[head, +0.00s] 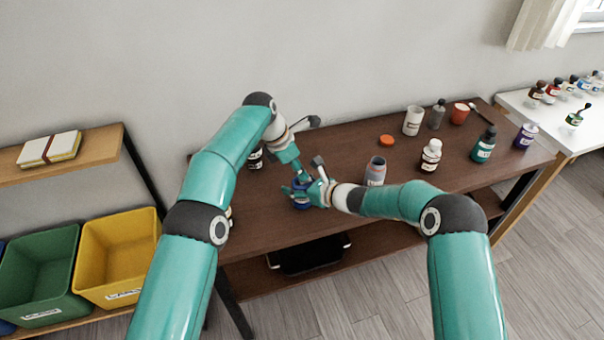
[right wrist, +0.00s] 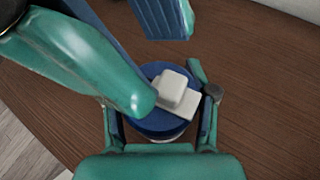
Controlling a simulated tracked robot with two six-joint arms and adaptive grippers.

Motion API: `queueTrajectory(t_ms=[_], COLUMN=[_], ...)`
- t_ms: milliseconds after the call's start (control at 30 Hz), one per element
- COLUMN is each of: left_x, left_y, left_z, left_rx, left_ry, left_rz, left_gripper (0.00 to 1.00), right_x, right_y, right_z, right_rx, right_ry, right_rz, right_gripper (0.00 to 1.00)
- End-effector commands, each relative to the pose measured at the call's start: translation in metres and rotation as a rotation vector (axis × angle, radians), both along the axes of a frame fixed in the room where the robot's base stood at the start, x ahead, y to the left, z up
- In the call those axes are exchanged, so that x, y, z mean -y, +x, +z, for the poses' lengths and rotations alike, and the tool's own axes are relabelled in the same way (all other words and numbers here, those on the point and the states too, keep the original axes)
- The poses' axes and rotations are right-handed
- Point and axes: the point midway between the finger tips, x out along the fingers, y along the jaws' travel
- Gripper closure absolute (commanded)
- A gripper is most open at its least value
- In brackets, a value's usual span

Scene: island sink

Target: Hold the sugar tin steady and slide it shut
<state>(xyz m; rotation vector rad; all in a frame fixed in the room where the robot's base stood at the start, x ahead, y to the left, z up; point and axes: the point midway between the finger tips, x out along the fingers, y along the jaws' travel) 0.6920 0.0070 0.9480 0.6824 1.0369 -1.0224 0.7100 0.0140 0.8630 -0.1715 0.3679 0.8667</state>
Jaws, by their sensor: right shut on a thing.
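The small round blue tin (head: 301,204) stands near the front edge of the brown table, mostly hidden by my grippers. In the right wrist view the tin (right wrist: 148,124) has pale blocky pieces (right wrist: 178,96) at its top; I cannot tell whether they are sugar or part of a lid. My right gripper (head: 306,190) is shut on the tin, its fingers (right wrist: 158,100) on either side. My left gripper (head: 299,178) is just above the tin, and its teal and blue parts cover part of the tin's top in the right wrist view. Its opening is unclear.
A grey open jar (head: 375,171) stands close to my right forearm. A white bottle (head: 431,156), an orange lid (head: 387,141), a white cup (head: 412,121) and a teal bottle (head: 484,145) stand further right and back. The table front (head: 262,232) is clear.

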Motion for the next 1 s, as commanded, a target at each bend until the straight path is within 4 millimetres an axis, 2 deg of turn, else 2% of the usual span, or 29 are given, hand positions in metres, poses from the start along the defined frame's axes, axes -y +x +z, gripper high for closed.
queueTrajectory(t_ms=[100,200,533,567,733,1000], left_x=[0.006,0.008,0.01,0.01,0.01,0.01], left_y=[0.003,0.004,0.005,0.005,0.005,0.005], left_z=[-0.015,-0.022,-0.026,-0.026,-0.026,-0.025], left_rx=[0.0,0.001,0.001,0.001,0.001,0.002], left_ry=[0.0,-0.001,-0.001,-0.001,-0.001,0.0], left_rz=[0.0,0.0,0.0,0.0,0.0,0.001], left_gripper=[0.71,0.71,0.71,0.72,1.0,1.0], right_x=[0.0,0.0,0.0,0.0,0.0,0.0], right_y=[0.0,0.0,0.0,0.0,0.0,0.0], right_z=[0.0,0.0,0.0,0.0,0.0,0.0], right_rx=[0.0,0.0,0.0,0.0,0.0,0.0], right_ry=[0.0,0.0,0.0,0.0,0.0,0.0], right_rz=[0.0,0.0,0.0,0.0,0.0,0.0], right_gripper=[0.82,0.82,0.82,0.82,0.82,0.82])
